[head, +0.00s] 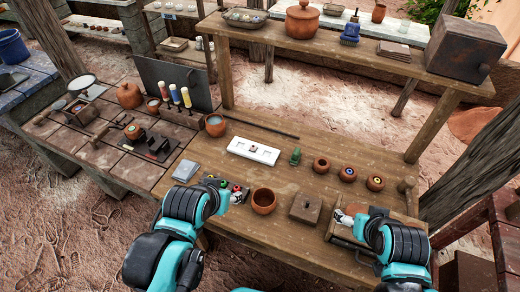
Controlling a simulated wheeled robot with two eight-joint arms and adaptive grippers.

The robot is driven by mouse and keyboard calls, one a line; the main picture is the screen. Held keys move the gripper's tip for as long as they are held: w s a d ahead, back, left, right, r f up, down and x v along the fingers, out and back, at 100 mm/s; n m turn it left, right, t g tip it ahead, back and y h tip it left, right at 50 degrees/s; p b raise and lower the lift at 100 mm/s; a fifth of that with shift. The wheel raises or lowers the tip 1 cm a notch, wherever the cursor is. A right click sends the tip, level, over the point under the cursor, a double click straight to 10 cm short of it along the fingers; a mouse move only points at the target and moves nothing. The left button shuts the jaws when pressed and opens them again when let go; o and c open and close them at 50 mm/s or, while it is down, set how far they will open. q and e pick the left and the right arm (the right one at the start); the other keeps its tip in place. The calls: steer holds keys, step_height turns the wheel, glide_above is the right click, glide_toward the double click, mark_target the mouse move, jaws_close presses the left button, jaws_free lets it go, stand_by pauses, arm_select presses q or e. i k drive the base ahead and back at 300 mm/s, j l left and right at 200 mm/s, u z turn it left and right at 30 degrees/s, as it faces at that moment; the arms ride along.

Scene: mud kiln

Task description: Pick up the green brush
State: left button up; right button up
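My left gripper (238,194) is at the table's front left, short of the green object and left of a clay bowl. My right gripper (343,214) is at the front right, over a wooden box. Both grippers are apart from the green object. Their fingers are too small to show whether they are open or shut.
A clay bowl (264,201) and a wooden lidded block (305,208) stand between my grippers. The white tray (253,151) and small clay pots (347,174) flank the green object. A raised shelf (330,53) runs behind. The wooden box (338,236) sits at the front right.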

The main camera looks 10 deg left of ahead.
mark_target(294, 160)
steer(key=i+j+z, duration=0.25)
steer(key=z, duration=0.15)
steer(key=i+j+z, duration=0.2)
steer(key=j+z, duration=0.15)
steer(key=j, duration=0.1)
